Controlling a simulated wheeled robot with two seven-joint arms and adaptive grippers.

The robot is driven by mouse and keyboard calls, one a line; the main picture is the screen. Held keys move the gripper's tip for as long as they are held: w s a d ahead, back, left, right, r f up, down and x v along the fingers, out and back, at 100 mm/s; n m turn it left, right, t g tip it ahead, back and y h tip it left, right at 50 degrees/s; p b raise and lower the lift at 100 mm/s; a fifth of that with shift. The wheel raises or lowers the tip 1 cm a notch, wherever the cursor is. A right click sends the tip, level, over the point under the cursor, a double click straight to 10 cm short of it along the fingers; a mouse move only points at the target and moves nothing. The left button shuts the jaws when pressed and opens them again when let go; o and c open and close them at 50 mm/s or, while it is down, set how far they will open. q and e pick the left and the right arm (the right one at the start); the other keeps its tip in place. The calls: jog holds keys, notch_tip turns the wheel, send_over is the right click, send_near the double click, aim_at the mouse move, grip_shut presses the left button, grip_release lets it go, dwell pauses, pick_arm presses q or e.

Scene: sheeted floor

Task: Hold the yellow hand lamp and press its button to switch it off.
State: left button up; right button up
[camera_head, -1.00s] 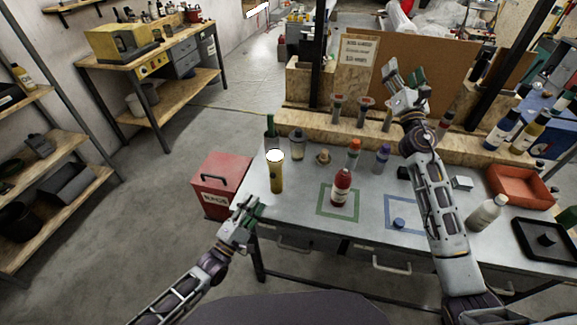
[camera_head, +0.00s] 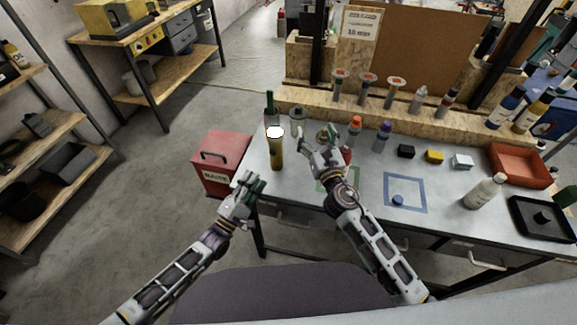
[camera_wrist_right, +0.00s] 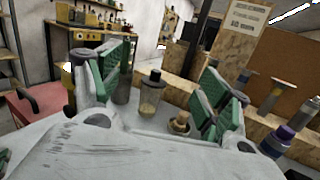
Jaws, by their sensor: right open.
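The yellow hand lamp (camera_head: 276,154) stands upright near the left end of the metal table, its white head on top bright. My left gripper (camera_head: 244,187) is low at the table's left front edge, apart from the lamp; whether its fingers are open cannot be made out. My right gripper (camera_head: 314,142) is over the table to the right of the lamp, open and empty. In the right wrist view its green-padded fingers (camera_wrist_right: 165,88) are wide apart, with a clear bottle and a small brass-coloured item beyond them. I cannot make out the lamp there or its button.
A red box (camera_head: 221,160) stands left of the table. A white bottle (camera_head: 483,192), a red tray (camera_head: 518,163) and a black tray (camera_head: 545,218) are at the right. A blue square outline (camera_head: 387,193) is on the table. A red bottle is mostly hidden behind my right gripper.

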jog(key=n+g+y, duration=0.1)
jog(key=n+g, duration=0.1)
send_near(278, 142)
jog(key=shift+s, duration=0.45)
jog(key=shift+w, duration=0.15)
jog(key=shift+x, duration=6.75)
jog(key=shift+r, duration=0.15)
jog(key=shift+c, duration=0.2)
pick_arm(q)
jog(key=shift+c, duration=0.3)
pick_arm(e)
jog(key=c, duration=1.2)
pick_arm(q)
grip_shut()
pick_arm(e)
jog(key=shift+o, duration=0.2)
